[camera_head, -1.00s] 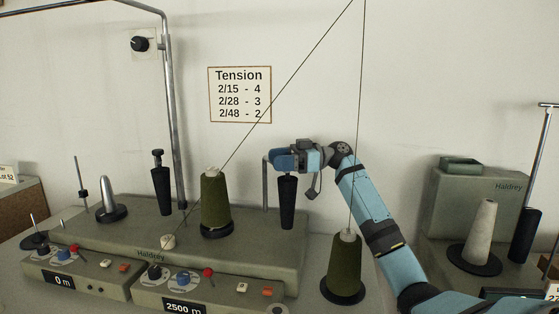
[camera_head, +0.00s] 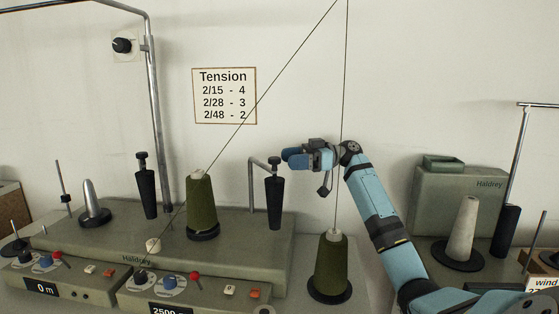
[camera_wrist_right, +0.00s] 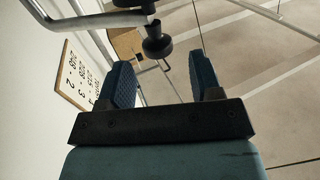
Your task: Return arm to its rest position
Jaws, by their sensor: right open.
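My right arm (camera_head: 378,210) comes in from the lower right and bends at a raised joint. My right gripper (camera_head: 291,156) points left, above and beside a black tapered post (camera_head: 274,202) on the winder. In the right wrist view my right gripper (camera_wrist_right: 165,82) has two blue fingers spread apart with nothing between them. Past the fingertips there, a metal rod (camera_wrist_right: 95,20) and a black knobbed part (camera_wrist_right: 157,42) show. My left gripper is not in the head view.
The grey-green winder (camera_head: 250,240) carries a green yarn cone (camera_head: 202,205). Another green cone (camera_head: 331,265) stands in front of my arm. Threads (camera_head: 344,100) run up from both cones. A second machine (camera_head: 460,195) with a pale cone (camera_head: 463,230) stands at right.

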